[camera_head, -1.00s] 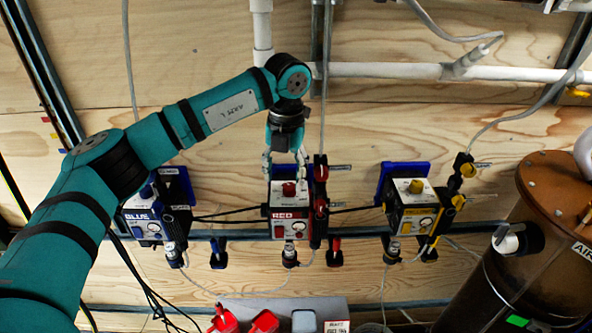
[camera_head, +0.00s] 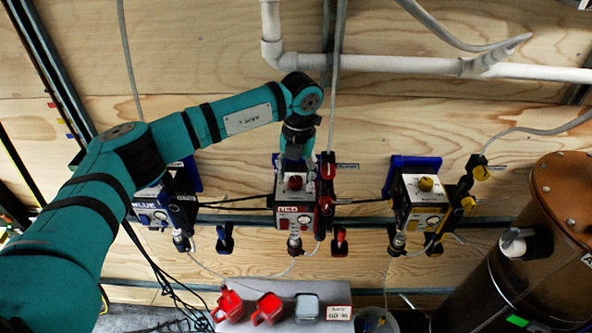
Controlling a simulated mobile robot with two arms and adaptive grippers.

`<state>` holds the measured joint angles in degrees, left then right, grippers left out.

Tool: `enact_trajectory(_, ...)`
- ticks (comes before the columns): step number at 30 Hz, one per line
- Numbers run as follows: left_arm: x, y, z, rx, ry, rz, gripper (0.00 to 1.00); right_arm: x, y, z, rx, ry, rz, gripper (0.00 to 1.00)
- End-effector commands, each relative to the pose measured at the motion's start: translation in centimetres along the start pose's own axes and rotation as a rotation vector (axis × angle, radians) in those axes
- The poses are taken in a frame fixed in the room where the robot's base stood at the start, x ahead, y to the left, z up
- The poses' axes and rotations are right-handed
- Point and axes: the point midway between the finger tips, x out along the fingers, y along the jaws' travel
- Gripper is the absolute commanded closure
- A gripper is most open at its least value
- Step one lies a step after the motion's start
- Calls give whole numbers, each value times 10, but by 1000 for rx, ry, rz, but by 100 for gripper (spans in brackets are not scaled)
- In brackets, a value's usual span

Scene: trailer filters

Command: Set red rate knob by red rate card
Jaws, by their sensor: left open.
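The red pump unit (camera_head: 294,216) is mounted on the wooden wall, between a blue and a yellow unit. Its red knob (camera_head: 295,183) sits on top of the white housing. My left gripper (camera_head: 297,171) points down at the knob with its fingers apart, one on each side. I cannot tell whether they touch it. A small white card with red print (camera_head: 339,313) stands on the grey shelf below; its print is too small to read surely. My right gripper is not in view.
The blue unit (camera_head: 151,216) is partly behind my left arm. The yellow unit (camera_head: 420,215) stands at right, near a brown tank (camera_head: 520,260). Red jugs (camera_head: 229,305) and a grey container (camera_head: 307,307) stand on the shelf (camera_head: 290,325). Hoses and cables run between units.

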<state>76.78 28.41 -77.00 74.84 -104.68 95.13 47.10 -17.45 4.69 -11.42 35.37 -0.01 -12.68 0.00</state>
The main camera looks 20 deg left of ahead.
Motion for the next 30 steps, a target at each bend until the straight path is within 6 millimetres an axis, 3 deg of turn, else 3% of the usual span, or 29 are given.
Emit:
enact_trajectory(11, 10, 0, 0, 1, -1, 0, 46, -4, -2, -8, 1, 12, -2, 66)
enact_trajectory(24, 9, 0, 0, 1, -1, 0, 100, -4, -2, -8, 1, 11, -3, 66)
enact_trajectory(30, 10, 0, 0, 15, -2, 0, 100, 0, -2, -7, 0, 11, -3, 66)
